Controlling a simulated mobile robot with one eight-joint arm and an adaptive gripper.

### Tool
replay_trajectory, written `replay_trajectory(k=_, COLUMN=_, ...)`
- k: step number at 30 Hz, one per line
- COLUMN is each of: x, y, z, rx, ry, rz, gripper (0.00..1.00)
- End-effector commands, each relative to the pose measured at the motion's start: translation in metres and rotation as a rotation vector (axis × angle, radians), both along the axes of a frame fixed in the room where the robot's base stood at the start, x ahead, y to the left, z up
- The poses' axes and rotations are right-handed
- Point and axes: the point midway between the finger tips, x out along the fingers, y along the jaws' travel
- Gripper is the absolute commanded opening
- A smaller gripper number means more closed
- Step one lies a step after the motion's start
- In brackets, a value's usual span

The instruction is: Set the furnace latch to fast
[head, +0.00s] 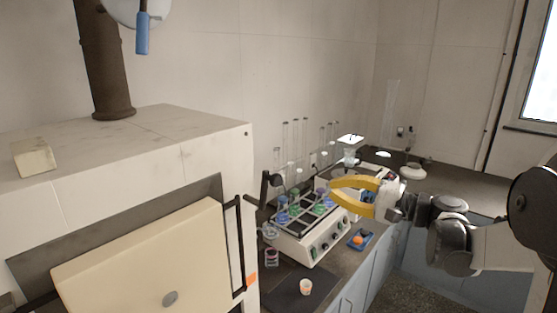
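The furnace (215,150) is a large cream block at the left with a brown pipe on top. Its cream door (140,262) with a round grey knob fills the lower left. A dark upright bar (241,240) stands at the door's right edge, with an orange piece (252,279) beside it. I cannot tell which part is the latch or read any setting. My gripper (333,190) has yellow fingers, apart and empty. It points left over the bench, well to the right of the furnace.
A white rack machine (310,238) with coloured tubes and glassware stands on the dark bench behind the gripper. A blue tray (361,240) and a small cup (306,286) lie near the bench's front. A blue handle (142,35) hangs above the furnace. Open floor shows at lower right.

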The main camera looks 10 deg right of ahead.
Motion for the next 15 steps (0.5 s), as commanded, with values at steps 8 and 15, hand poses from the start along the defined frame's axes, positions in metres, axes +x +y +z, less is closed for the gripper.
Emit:
replay_trajectory(k=8, x=0.0016, y=-0.008, z=0.0056, rx=0.027, ry=-0.019, rz=-0.004, gripper=0.0)
replay_trajectory(k=15, x=0.0046, y=-0.0046, z=0.0055, rx=0.025, ry=-0.017, rz=-0.002, gripper=0.0)
